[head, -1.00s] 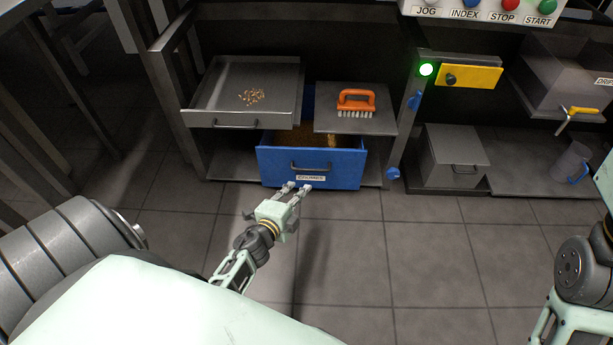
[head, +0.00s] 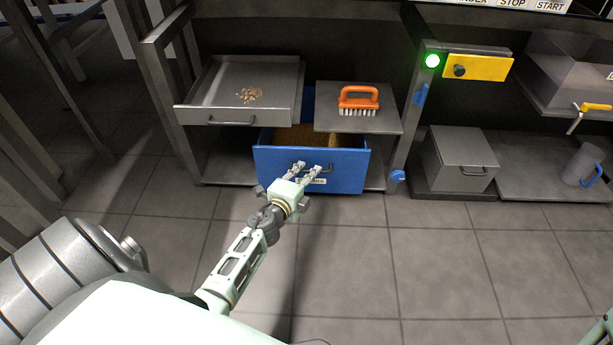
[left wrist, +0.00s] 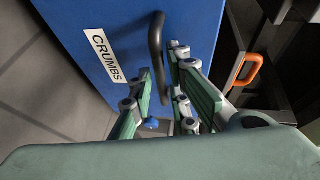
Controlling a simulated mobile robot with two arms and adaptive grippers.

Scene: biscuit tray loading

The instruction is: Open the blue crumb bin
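The blue crumb bin (head: 270,168) sits low under the bench. It stands out like a drawer, with brown crumbs visible inside behind its front. It also fills much of the left wrist view (left wrist: 85,75), with a white CRUMBS label. Its dark bar handle (left wrist: 156,45) shows there between the lines of my finger pads. My left gripper (head: 308,172) is open at the bin's front, its fingertips by the handle and partly covering the label. In the left wrist view the fingers (left wrist: 160,82) are apart; contact with the handle cannot be told. My right gripper is out of view.
A grey tray (head: 195,115) with crumbs sits above the bin's left side. An orange brush (head: 358,98) rests on a grey shelf (head: 390,122) above its right side. A grey lidded box (head: 458,155) stands to the right. The floor in front is clear.

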